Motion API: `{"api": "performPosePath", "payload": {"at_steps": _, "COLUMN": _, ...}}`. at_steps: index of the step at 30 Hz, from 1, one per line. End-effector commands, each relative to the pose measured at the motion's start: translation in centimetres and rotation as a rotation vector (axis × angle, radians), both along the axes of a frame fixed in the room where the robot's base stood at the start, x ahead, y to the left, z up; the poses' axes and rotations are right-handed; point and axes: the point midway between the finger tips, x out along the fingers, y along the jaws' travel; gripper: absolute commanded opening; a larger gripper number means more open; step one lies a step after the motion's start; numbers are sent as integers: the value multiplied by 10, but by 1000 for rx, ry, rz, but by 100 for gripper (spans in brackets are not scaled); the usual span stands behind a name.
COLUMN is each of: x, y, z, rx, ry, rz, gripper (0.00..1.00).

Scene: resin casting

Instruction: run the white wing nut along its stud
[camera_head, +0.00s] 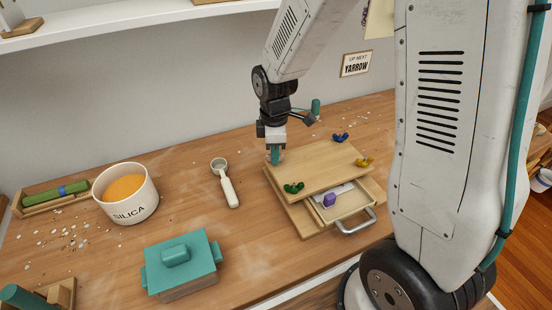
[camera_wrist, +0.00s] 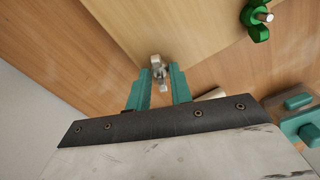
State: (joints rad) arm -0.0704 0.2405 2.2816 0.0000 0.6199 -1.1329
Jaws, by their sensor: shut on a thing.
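The wooden box (camera_head: 320,160) has a wing nut near each corner of its pale lid. My gripper (camera_head: 275,156) points down at the far left corner, its teal fingers low over the lid. In the wrist view my gripper (camera_wrist: 161,77) is shut on the white wing nut (camera_wrist: 157,72), which looks pale grey between the fingertips. In the head view the fingers mostly hide this nut. How far along its stud it sits cannot be told. The green wing nut (camera_head: 293,187), the blue one (camera_head: 340,137) and the yellow one (camera_head: 363,162) stand at the other corners.
The box's drawer (camera_head: 350,205) is pulled out at the front, with a purple piece (camera_head: 329,199) inside. A scoop (camera_head: 227,185), a silica tub (camera_head: 125,195) and a teal-lidded box (camera_head: 182,265) stand to the left. Small bits lie scattered on the bench.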

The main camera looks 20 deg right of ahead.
Motion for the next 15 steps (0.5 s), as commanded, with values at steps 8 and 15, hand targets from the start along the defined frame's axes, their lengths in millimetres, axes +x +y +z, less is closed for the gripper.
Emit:
{"api": "performPosePath", "payload": {"at_steps": 8, "x": 0, "y": 0, "z": 0, "rx": 0, "ry": -1, "rz": 8, "gripper": 47}}
{"api": "performPosePath", "payload": {"at_steps": 15, "x": 1, "y": 0, "z": 11, "rx": 0, "ry": -3, "rz": 7, "gripper": 47}}
